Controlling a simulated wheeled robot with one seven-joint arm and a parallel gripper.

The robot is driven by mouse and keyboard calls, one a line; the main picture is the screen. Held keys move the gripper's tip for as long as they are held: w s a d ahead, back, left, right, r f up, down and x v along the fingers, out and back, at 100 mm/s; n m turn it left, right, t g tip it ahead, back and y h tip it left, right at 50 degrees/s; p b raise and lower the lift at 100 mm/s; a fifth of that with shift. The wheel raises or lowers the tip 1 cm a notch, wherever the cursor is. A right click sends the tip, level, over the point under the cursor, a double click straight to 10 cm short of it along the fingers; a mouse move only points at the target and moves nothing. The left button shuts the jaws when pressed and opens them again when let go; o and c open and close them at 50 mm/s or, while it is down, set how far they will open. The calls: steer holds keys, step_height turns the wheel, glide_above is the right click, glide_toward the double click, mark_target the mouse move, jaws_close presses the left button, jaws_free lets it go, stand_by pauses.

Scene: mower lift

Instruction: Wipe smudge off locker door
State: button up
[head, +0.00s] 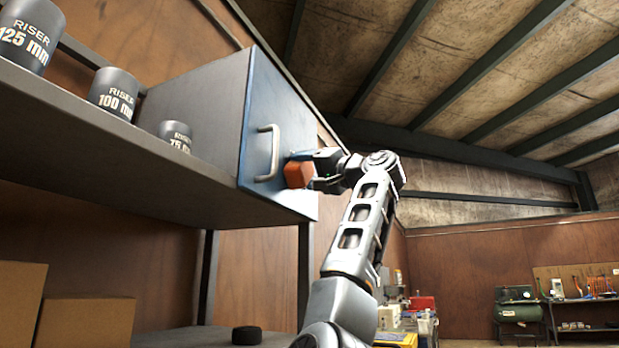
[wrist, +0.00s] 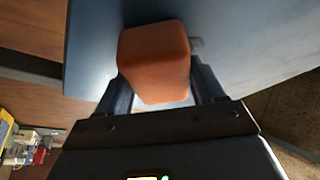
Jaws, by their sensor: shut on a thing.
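The locker is a grey box on the shelf with a blue door (head: 285,125), which is closed and carries a pale bar handle (head: 268,153). My gripper (head: 312,172) is shut on an orange block-like sponge (head: 297,174) and holds it at the door, to the right of the handle. In the wrist view the sponge (wrist: 154,58) sits between the two fingers in front of the blue door (wrist: 95,40). I cannot tell if it touches the door. No smudge can be made out; the sponge and gripper hide part of the door.
Grey risers marked 125 mm (head: 28,35), 100 mm (head: 114,93) and 75 mm (head: 176,134) stand on the shelf (head: 120,160) left of the locker. Cardboard boxes (head: 85,322) and a black round object (head: 246,335) are below. Open room lies to the right.

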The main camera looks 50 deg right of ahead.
steer(key=shift+s+a+b, duration=0.2)
steer(key=shift+s+a, duration=0.05)
steer(key=shift+a, duration=0.45)
steer(key=shift+s+a+b, duration=0.25)
steer(key=shift+a, duration=0.45)
steer(key=shift+s+a+b, duration=0.2)
steer(key=shift+s+a, duration=0.05)
steer(key=shift+a, duration=0.45)
steer(key=shift+r+p, duration=1.3)
steer(key=shift+r, duration=0.2)
steer(key=w+d+p, duration=0.2)
steer(key=d+p, duration=0.1)
steer(key=d, duration=0.3)
steer(key=w+d+p, duration=0.3)
steer(key=d, duration=0.4)
steer(key=shift+d+p, duration=0.3)
steer(key=shift+p, duration=0.05)
steer(key=shift+f, duration=0.1)
